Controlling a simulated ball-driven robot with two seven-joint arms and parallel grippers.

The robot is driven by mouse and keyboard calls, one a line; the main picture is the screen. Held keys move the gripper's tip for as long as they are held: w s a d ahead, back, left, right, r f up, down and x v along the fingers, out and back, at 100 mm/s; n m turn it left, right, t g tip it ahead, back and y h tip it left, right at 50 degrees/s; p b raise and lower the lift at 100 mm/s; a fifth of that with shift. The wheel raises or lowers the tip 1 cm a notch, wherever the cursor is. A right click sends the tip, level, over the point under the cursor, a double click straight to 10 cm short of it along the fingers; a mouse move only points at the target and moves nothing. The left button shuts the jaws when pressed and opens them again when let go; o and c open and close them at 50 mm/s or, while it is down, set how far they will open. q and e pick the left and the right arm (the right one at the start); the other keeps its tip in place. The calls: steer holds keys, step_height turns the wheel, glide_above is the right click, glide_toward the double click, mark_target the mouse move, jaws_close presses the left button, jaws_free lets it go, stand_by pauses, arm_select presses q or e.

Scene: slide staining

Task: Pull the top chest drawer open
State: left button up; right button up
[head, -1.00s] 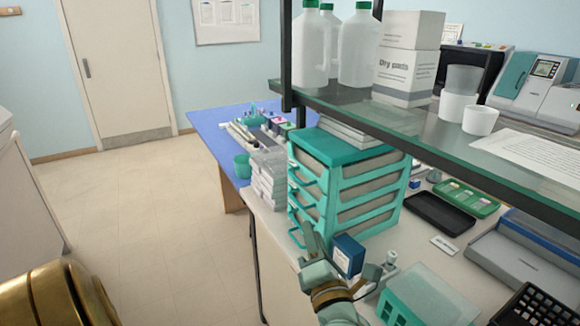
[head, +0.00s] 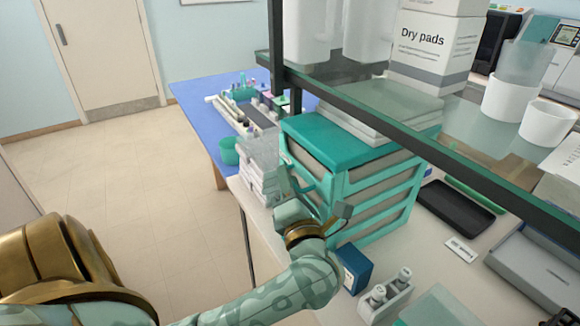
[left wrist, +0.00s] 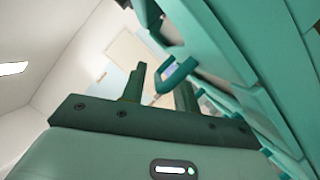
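The teal chest (head: 335,143) of drawers stands on the bench under the glass shelf, its drawer fronts facing left. My left gripper (head: 314,194) is in front of the upper drawer fronts, its fingers apart and empty. In the left wrist view the gripper (left wrist: 161,78) is open, and a teal drawer handle (left wrist: 178,75) shows near and between its fingertips. I cannot tell whether they touch. The drawers look shut, though my gripper hides part of their fronts. My right gripper is not in view.
The glass shelf edge (head: 400,128) with its dark frame runs above the chest. A blue box (head: 353,268) and a bottle rack (head: 385,297) stand in front. The floor at left is clear.

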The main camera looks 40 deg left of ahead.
arm_select(q)
steer(key=shift+w+a+r, duration=0.1)
steer(key=shift+w+a, duration=0.1)
steer(key=shift+a, duration=0.1)
steer(key=shift+d, duration=0.1)
jaws_close()
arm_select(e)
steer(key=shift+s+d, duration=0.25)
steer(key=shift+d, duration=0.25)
arm_select(q)
steer(key=shift+s, duration=0.1)
